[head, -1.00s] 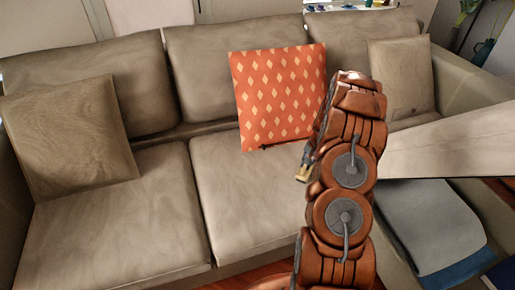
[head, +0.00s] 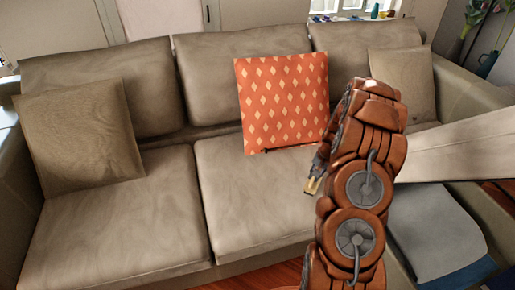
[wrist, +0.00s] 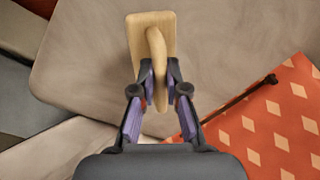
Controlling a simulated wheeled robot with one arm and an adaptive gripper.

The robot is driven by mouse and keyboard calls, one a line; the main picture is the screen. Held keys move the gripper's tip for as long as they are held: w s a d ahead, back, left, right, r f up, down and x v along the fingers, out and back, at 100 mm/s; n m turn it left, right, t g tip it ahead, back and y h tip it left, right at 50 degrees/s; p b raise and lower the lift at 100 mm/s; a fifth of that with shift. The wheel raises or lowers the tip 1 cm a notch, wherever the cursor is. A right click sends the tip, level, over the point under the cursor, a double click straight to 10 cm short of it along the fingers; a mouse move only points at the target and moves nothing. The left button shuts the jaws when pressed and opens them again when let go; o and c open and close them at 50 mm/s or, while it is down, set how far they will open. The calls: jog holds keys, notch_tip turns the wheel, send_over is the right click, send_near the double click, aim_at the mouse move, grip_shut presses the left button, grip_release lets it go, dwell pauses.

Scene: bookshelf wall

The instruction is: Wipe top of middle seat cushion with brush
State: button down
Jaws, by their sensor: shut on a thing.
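The middle seat cushion (head: 250,205) is grey-beige, below the orange diamond-patterned pillow (head: 282,100) in the head view. In the wrist view, my gripper (wrist: 158,90) is shut on the upright handle of a pale wooden brush (wrist: 148,22). The brush's flat block is over a grey-beige seat cushion (wrist: 85,60), seen from above. I cannot tell whether its underside touches the cushion. In the head view my reddish-brown arm hides part of the seat on the right, and the brush is not clearly visible.
A thin dark rod (wrist: 228,108) lies along the orange pillow's edge. Beige pillows sit at the left (head: 82,135) and right (head: 402,85) of the sofa. A grey and blue cloth (head: 435,225) lies at the lower right. The left seat (head: 125,220) is clear in front.

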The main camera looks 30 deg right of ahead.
jog(key=shift+r+p, duration=0.6)
jog(key=shift+r, duration=2.2)
